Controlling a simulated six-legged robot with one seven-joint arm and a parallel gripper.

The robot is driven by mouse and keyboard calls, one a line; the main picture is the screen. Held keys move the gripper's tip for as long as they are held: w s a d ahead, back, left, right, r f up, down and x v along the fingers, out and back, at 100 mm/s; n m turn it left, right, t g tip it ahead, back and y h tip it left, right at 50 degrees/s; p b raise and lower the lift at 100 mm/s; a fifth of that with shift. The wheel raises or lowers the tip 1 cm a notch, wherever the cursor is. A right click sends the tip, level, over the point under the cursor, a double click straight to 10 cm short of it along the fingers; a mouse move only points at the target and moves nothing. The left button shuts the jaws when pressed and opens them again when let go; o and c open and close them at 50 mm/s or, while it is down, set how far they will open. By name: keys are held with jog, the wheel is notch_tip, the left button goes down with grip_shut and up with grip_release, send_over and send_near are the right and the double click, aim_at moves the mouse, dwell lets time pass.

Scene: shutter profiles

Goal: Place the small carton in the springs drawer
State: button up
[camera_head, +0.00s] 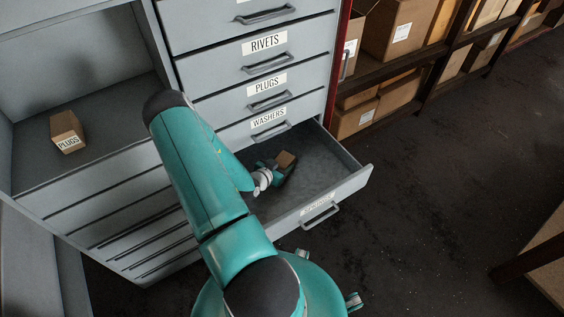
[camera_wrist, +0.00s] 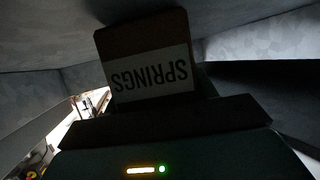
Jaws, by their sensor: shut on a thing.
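The small carton (camera_head: 286,160) is brown and sits at the end of my gripper (camera_head: 277,170), inside the open drawer (camera_head: 335,172) in the body camera view. In the wrist view the carton (camera_wrist: 150,62) shows a white label reading SPRINGS, upside down. My gripper (camera_wrist: 165,120) is shut on it; its jaws show as a dark block below the label. The drawer is pulled out below the WASHERS drawer. I cannot tell whether the carton touches the drawer floor.
Shut drawers labelled RIVETS (camera_head: 264,43), PLUGS (camera_head: 267,84) and WASHERS (camera_head: 269,117) stand above the open one. A PLUGS carton (camera_head: 67,132) sits in the open cabinet compartment at left. Shelves with several cartons (camera_head: 400,30) stand at the back right. The dark floor (camera_head: 450,170) is clear.

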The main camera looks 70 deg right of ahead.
jog(key=shift+f, duration=0.2)
jog(key=o, duration=1.1)
jog(key=shift+o, duration=0.2)
jog(key=shift+r, duration=0.15)
jog(key=v, duration=0.7)
jog(key=shift+a, duration=0.2)
